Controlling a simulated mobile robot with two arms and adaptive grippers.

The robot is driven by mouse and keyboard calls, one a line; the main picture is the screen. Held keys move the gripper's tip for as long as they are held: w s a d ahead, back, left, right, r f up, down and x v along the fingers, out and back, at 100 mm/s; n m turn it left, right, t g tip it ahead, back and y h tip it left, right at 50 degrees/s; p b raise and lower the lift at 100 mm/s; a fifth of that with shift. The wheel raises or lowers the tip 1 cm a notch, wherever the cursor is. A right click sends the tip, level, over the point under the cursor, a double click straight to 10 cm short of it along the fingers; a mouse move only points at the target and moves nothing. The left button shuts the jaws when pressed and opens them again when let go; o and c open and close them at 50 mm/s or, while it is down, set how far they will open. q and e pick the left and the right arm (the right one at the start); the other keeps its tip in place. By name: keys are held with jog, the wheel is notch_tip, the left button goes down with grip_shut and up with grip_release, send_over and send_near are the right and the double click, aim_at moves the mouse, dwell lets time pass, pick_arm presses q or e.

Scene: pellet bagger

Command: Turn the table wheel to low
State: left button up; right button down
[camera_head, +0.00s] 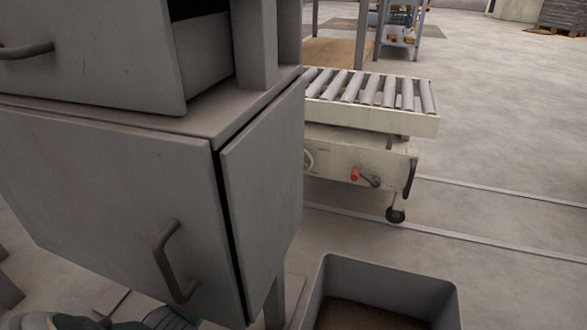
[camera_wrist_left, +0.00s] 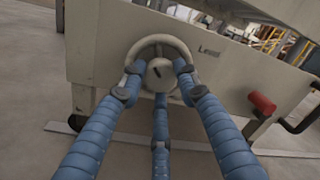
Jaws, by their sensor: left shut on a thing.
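The table wheel (camera_wrist_left: 158,41) is a pale handwheel with a round hub, on the side panel of the roller table (camera_head: 345,140). In the head view the wheel (camera_head: 308,160) shows only in part, at the edge of the grey cabinet that hides the rest. My left gripper (camera_wrist_left: 158,84) has blue segmented fingers. In the left wrist view two of them are closed on the left and right of the wheel rim, and the third reaches up from below. The lettering to the right of the wheel is hard to read. My right gripper is not in view.
A red-handled crank (camera_head: 354,174) sits to the right of the wheel; it also shows in the left wrist view (camera_wrist_left: 262,102). The grey cabinet (camera_head: 110,190) with bar handles fills the left of the head view. An open grey bin (camera_head: 385,275) stands on the floor in front.

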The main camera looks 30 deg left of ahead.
pick_arm(q)
jog(key=shift+a+r+n, duration=0.1)
jog(key=shift+a+n, duration=0.05)
jog(key=shift+n, duration=0.75)
jog(key=shift+c, duration=0.2)
jog(key=o, duration=1.2)
jog(key=shift+a, duration=0.1)
jog(key=shift+s, duration=0.1)
jog(key=shift+s+d+f, duration=0.1)
jog(key=shift+s+d, duration=0.15)
jog(key=shift+s, duration=0.95)
jog(key=shift+s+d+f, duration=0.1)
jog(key=shift+s+d, duration=0.1)
jog(key=shift+s, duration=1.05)
jog(key=shift+s+d+f, duration=0.1)
jog(key=shift+s+d, duration=0.15)
jog(key=shift+s, duration=0.95)
jog(key=shift+c, duration=0.2)
